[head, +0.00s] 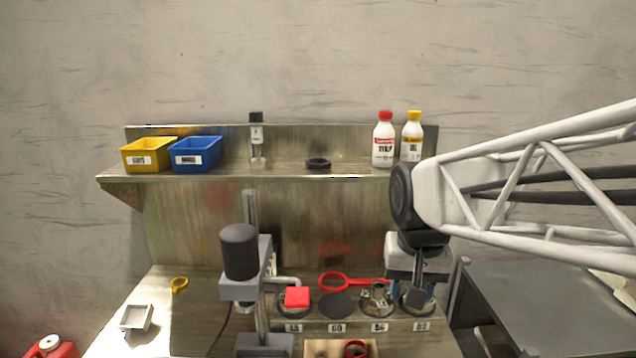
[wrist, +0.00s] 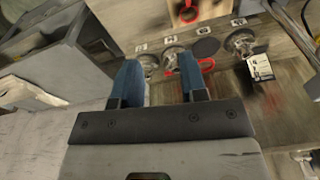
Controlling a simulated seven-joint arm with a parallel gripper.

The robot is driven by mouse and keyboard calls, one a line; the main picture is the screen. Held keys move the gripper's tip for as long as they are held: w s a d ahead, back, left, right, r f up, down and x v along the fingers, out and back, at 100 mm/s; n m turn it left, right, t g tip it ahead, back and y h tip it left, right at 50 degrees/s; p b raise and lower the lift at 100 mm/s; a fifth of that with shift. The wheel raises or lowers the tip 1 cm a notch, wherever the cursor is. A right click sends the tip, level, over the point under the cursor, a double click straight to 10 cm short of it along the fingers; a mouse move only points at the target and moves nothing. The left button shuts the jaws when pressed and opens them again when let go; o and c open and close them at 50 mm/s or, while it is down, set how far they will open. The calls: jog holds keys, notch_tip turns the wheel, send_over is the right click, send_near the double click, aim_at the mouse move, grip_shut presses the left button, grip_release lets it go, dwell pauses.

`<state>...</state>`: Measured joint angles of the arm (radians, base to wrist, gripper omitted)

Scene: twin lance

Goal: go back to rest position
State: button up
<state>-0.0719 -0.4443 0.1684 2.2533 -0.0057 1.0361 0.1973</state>
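My gripper (wrist: 160,74) shows in the wrist view as two blue fingers set well apart, with nothing held between them. Beyond the fingertips are the round holders (wrist: 173,56) and a red ring-shaped tool (wrist: 207,65), apart from the fingers as far as I can tell. In the head view my white truss arm reaches in from the right. Its dark joint hides part of the shelf's right end, and the arm's lower end hangs over the right side of the bench. The fingertips are hard to make out there.
A steel shelf (head: 220,182) carries a yellow bin (head: 148,155), a blue bin (head: 196,155), a black ring (head: 318,164) and two bottles (head: 383,140). A grey press-like stand (head: 240,255) rises at front centre. A row of numbered holders (head: 338,305) lies below the arm. A dark side table (head: 545,300) stands right.

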jog(key=s+d+f, duration=0.1)
jog(key=s+f, duration=0.1)
jog(key=s, duration=0.4)
jog(key=s+d+f+n+t, duration=0.1)
jog(key=s+d+f, duration=0.1)
jog(key=s, duration=0.5)
jog(key=shift+d+f, duration=0.2)
jog(key=shift+f, duration=0.35)
